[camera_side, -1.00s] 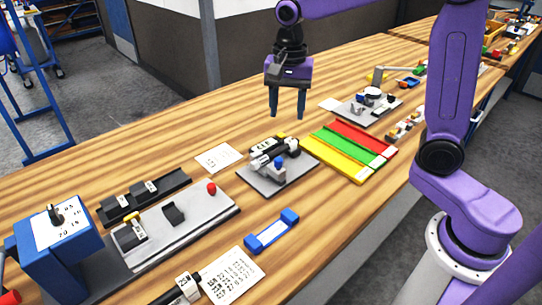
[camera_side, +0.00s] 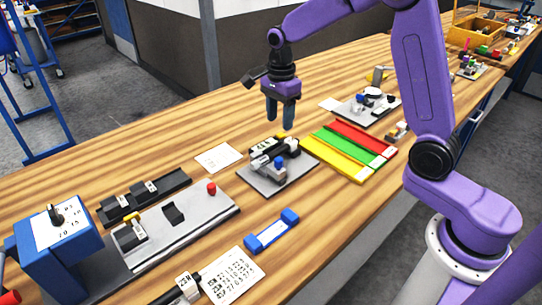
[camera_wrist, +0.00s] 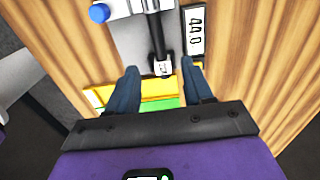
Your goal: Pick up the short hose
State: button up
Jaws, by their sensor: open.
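I cannot tell for certain which part is the short hose. A dark rod-like piece with a white end (camera_wrist: 157,42) lies on a grey plate (camera_wrist: 130,42) in the wrist view, seen between my fingers. Beside it is a black piece labelled 44.0 (camera_wrist: 195,32). In the side view the grey plate (camera_side: 258,181) carries grey and blue fittings (camera_side: 268,164) and a black labelled piece (camera_side: 263,148). My gripper (camera_side: 280,113) is open and empty above the back of this plate; its fingers also show in the wrist view (camera_wrist: 160,67).
Yellow, green and red trays (camera_side: 333,160) lie right of the plate. A white paper (camera_side: 218,157) lies to its left and a blue-ended part (camera_side: 272,231) in front. A fixture with a red knob (camera_side: 211,188) stands further left.

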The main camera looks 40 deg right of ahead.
aim_at(279, 148)
notch_tip(279, 148, down, 10)
jog(key=shift+s+a+r, duration=0.1)
jog(key=shift+s+r, duration=0.05)
dwell(0.4)
grip_shut()
